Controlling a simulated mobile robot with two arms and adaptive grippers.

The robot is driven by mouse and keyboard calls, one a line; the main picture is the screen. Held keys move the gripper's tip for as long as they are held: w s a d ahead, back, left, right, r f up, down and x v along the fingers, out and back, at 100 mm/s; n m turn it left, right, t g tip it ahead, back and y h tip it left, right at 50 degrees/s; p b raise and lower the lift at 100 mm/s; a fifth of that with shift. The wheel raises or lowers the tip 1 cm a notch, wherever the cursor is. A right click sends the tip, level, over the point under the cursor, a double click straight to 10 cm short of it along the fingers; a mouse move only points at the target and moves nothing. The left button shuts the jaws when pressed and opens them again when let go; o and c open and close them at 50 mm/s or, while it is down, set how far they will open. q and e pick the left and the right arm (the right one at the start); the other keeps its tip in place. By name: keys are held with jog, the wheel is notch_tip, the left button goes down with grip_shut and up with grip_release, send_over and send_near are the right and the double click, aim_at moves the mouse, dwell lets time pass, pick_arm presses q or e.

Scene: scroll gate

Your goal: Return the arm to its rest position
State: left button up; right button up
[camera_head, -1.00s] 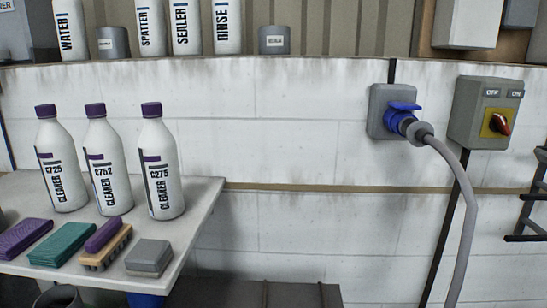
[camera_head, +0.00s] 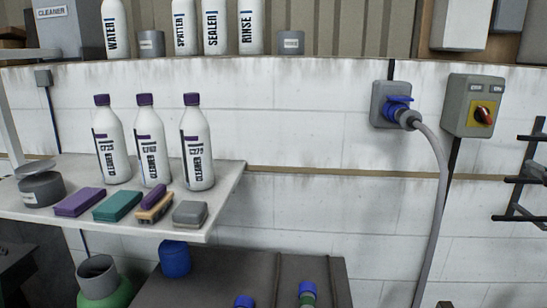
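Neither arm nor gripper of mine shows in the head view. A blue plug (camera_head: 405,117) sits in the grey wall socket (camera_head: 378,105), and its grey cable (camera_head: 437,190) hangs down along the wall. To its right is a grey switch box (camera_head: 470,92) with a red knob (camera_head: 485,114) on a yellow plate. The knob's pointer is too small to read exactly.
A shelf table (camera_head: 215,228) at left holds cleaner bottles (camera_head: 197,150), a purple sponge (camera_head: 79,202), a green sponge (camera_head: 117,206), a brush (camera_head: 153,206) and a grey block (camera_head: 190,214). A dark chest (camera_head: 235,280) stands below. A black rack (camera_head: 525,180) is at right.

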jog(key=s+a+f+m+t+y, duration=0.2)
jog(key=a+f+m+t+y, duration=0.25)
jog(key=a+f+m, duration=0.45)
jog(key=s+f+m+g+h, duration=0.45)
jog(key=f+m+h, duration=0.25)
jog(key=f+m, duration=0.6)
jog(key=s+f+m+g+h, duration=0.3)
jog(key=f+m+g+h, duration=0.25)
jog(key=f+m, duration=0.8)
jog(key=s+a+f+m+g+y, duration=0.3)
jog(key=s+a+f+g+y, duration=0.15)
jog(key=s+a+f, duration=0.4)
jog(key=s+a+f+m+g+y, duration=0.3)
jog(key=s+a+f+g, duration=0.25)
jog(key=s+a, duration=0.45)
notch_tip(320, 180, down, 28)
jog(key=s+d+f+g, duration=0.2)
jog(key=s+f, duration=1.2)
jog(key=s, duration=0.2)
jog(key=shift+s+f+n, duration=0.15)
jog(key=shift+f+n, duration=0.1)
jog(key=shift+n, duration=0.2)
